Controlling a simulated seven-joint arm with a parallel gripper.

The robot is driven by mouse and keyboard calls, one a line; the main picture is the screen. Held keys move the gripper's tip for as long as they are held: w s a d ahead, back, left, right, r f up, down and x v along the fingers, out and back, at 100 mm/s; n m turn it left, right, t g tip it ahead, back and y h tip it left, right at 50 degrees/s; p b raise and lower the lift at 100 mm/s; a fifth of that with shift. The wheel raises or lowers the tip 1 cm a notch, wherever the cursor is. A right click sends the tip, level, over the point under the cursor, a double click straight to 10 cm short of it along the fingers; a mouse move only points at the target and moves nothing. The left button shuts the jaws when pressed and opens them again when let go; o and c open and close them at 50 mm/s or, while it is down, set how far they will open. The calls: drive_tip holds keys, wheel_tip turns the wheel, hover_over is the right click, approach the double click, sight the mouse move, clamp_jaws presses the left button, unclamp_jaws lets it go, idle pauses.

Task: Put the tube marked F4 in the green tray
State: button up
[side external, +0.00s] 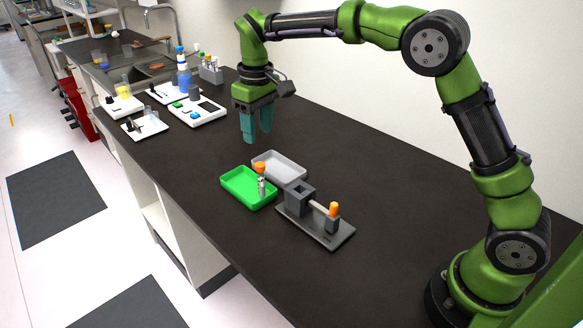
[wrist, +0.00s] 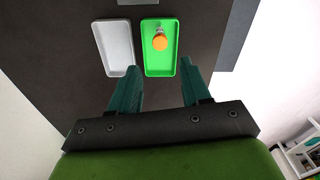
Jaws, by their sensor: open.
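The green tray (side external: 236,183) lies on the dark bench; it also shows in the wrist view (wrist: 152,68). A tube with an orange cap (side external: 261,184) stands upright in the green tray, and in the wrist view I see its cap (wrist: 160,43) from above. Another orange cap (side external: 334,208) shows on the grey device (side external: 318,232). No marking can be read on either, so I cannot tell which is F4. My gripper (side external: 256,136) is open and empty, in the air above and behind the trays; its fingers also show in the wrist view (wrist: 160,70).
A grey tray (side external: 285,166) lies beside the green one and looks empty; it also shows in the wrist view (wrist: 115,48). White lab instruments (side external: 198,111), a blue bottle (side external: 184,77) and a tube rack (side external: 211,74) stand at the far end.

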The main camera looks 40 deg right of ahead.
drive_tip(key=s+d+r+m+t+y, duration=0.1)
drive_tip(key=s+d+r+m+t, duration=0.15)
drive_tip(key=s+r, duration=0.75)
drive_tip(key=s+d+f+m+t, duration=0.1)
drive_tip(key=s+f+t, duration=0.1)
drive_tip(key=s, duration=0.6)
drive_tip(key=s+d+f+m+t+y, duration=0.1)
drive_tip(key=s+f+m+t, duration=0.1)
drive_tip(key=s, duration=0.6)
drive_tip(key=shift+s+d+f, duration=0.35)
drive_tip(key=shift+s+f, duration=0.05)
drive_tip(key=shift+f, duration=0.35)
drive_tip(key=shift+m, duration=0.25)
